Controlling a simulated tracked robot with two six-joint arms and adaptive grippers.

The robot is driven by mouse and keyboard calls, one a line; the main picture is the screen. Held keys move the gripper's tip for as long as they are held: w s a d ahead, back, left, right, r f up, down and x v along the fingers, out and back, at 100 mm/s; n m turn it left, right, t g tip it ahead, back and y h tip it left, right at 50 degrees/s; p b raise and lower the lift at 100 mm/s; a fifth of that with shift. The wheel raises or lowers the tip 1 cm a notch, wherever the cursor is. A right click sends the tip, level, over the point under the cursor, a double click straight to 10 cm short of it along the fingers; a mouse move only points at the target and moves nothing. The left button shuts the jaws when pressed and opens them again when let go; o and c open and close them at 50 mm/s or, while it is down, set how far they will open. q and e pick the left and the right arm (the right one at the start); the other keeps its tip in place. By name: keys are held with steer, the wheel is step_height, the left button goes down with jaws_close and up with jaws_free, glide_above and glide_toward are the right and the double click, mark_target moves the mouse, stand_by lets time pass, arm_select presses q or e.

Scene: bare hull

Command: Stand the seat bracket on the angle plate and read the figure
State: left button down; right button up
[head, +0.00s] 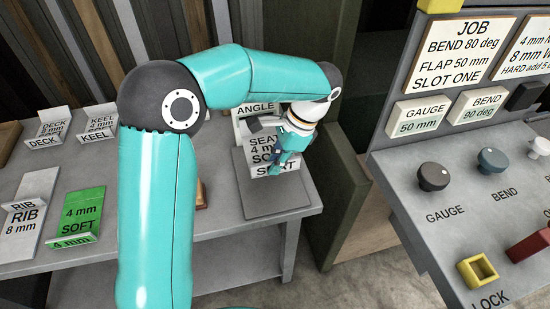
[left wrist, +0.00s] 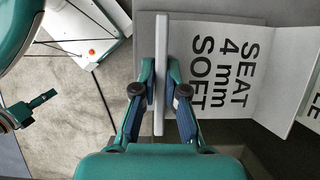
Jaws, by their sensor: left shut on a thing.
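The seat bracket (head: 262,146) is a pale bent plate marked SEAT 4 mm SOFT, with a front flange also marked SEAT. It is upright at the grey angle plate (head: 280,202), whose label ANGLE shows behind it. My left gripper (head: 287,163) is shut on the bracket's front flange; in the left wrist view the fingers (left wrist: 159,98) sit on either side of that flange, seen edge-on. The lettered face (left wrist: 222,65) lies beyond. I cannot tell whether the bracket touches the plate. A small dark teal part (left wrist: 38,102) at the wrist view's left may be my right gripper.
On the bench, left of my arm, lie the DECK bracket (head: 52,127), KEEL bracket (head: 98,124), RIB bracket (head: 25,225) and a green 4 mm SOFT piece (head: 82,212). At right stands a panel with a JOB card (head: 470,45), GAUGE (head: 418,115) and BEND (head: 485,103) readouts and knobs.

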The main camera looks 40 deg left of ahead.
arm_select(q)
steer(key=shift+f+b, duration=3.55)
steer(key=shift+f, duration=2.3)
steer(key=c, duration=1.2)
jaws_free()
steer(key=shift+o, duration=0.6)
steer(key=o, duration=0.4)
steer(key=shift+r, duration=0.1)
steer(key=shift+r+p, duration=2.2)
steer(key=shift+r, duration=0.25)
